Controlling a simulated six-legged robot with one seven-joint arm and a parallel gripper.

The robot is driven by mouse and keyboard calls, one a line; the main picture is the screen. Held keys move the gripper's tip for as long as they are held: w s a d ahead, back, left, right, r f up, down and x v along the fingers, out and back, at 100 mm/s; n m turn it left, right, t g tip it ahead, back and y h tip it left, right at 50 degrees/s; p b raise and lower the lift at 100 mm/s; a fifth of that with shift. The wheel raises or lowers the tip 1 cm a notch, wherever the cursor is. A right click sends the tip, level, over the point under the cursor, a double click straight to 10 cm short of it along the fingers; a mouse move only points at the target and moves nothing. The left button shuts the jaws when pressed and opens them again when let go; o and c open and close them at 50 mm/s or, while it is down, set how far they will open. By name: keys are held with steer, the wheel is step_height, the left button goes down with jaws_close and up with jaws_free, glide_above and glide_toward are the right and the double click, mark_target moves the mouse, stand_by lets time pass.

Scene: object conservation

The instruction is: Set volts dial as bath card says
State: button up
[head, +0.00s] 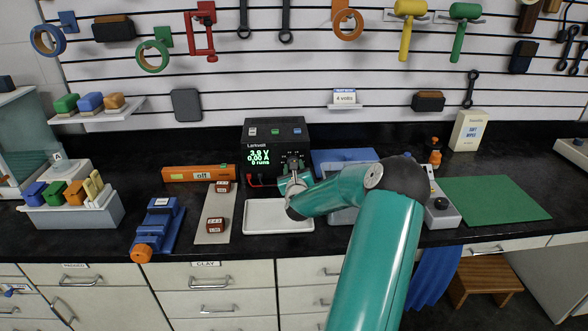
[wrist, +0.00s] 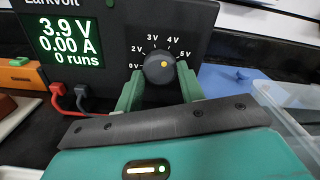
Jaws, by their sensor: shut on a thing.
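The black power supply (head: 262,133) stands at the back of the counter. Its green screen (wrist: 68,38) reads 3.9 V, 0.00 A and 0 runs. The round dark volts dial (wrist: 151,75) has a yellow mark and a printed scale from 0 V to 5 V around it. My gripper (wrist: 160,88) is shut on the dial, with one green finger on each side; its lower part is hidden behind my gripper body. In the head view my gripper (head: 294,180) is at the supply's lower right front. A white card (head: 345,97) on the wall reads "4 volts".
A white tray (head: 278,228) lies below my gripper, with a clear bin (head: 342,217) beside it. A blue vise (head: 158,222) and a grey board with red blocks (head: 217,235) lie to the left. A green mat (head: 492,198) at right is bare. Red and black leads (wrist: 70,102) hang from the supply.

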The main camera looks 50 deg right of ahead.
steer(key=shift+f+m, duration=0.1)
steer(key=shift+m, duration=0.4)
steer(key=o, duration=1)
steer(key=shift+c, duration=0.2)
steer(key=v, duration=1.4)
steer(key=shift+d, duration=0.1)
